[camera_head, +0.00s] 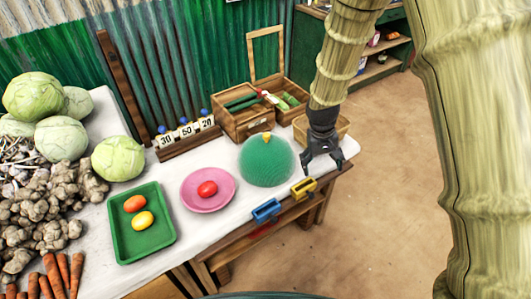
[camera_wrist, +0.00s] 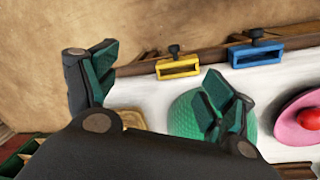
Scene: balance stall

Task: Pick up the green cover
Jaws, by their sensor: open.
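The green cover (camera_head: 266,160) is a mesh dome with a small yellow knob on top. It stands on the white table, right of the pink plate (camera_head: 228,194). It also shows in the wrist view (camera_wrist: 186,117), partly hidden behind one of my fingers. My gripper (camera_head: 322,163) points down beside the cover, on its right, near the table's right end. In the wrist view my gripper (camera_wrist: 158,88) has its fingers wide apart with nothing between them. I see nothing under the cover.
A red item (camera_head: 207,188) lies on the pink plate. A green tray (camera_head: 141,240) holds an orange and a yellow item. Blue (camera_head: 266,210) and yellow (camera_head: 303,187) clamps sit on the front edge. An open wooden box (camera_head: 243,122) and a basket (camera_head: 340,126) stand behind.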

